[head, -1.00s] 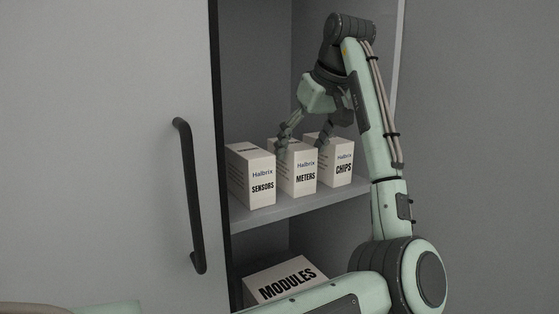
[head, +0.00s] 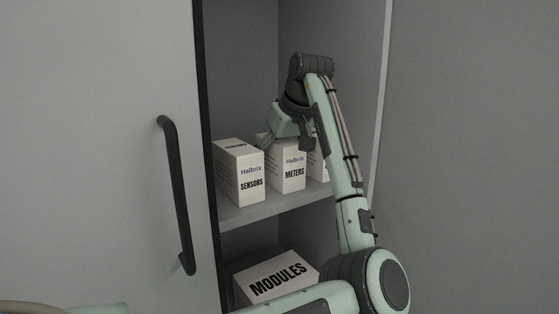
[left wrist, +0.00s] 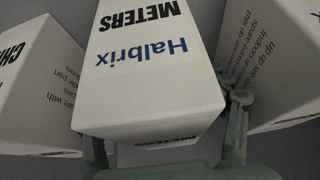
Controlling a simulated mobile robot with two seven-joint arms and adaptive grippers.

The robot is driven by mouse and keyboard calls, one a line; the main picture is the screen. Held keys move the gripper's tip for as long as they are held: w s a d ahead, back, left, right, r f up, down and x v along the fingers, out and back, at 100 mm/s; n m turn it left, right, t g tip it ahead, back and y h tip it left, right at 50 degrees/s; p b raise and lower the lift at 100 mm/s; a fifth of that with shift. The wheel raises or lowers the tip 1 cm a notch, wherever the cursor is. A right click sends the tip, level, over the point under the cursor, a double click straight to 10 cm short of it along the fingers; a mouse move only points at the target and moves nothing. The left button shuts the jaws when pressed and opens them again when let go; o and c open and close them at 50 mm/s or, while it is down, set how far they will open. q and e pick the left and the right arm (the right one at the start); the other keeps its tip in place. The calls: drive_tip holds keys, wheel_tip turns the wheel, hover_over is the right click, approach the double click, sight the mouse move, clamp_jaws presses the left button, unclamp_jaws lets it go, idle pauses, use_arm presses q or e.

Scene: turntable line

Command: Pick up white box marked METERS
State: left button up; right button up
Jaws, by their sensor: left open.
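The white box marked METERS (head: 288,174) stands upright on the cupboard shelf, between the SENSORS box (head: 241,178) and the CHIPS box (head: 318,163). My left gripper (head: 284,138) is low over its top, pointing down, open. In the left wrist view the METERS box (left wrist: 150,65) appears upside down and fills the middle. My left gripper's fingers (left wrist: 166,132) show on either side of its near end; I cannot tell whether they touch it. In the head view the gripper hides part of the box top. My right gripper is not in view.
The SENSORS box (left wrist: 275,60) and the CHIPS box (left wrist: 35,85) flank the gripper closely. The shelf (head: 262,209) has a larger MODULES box (head: 276,278) below it. A door with a dark handle (head: 177,195) is at the left. Room is free above the boxes.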

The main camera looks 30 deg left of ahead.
use_arm(q)
drive_tip(key=c, duration=1.4)
drive_tip(key=shift+r, duration=0.1)
drive_tip(key=shift+c, duration=1)
drive_tip(key=shift+r, duration=0.1)
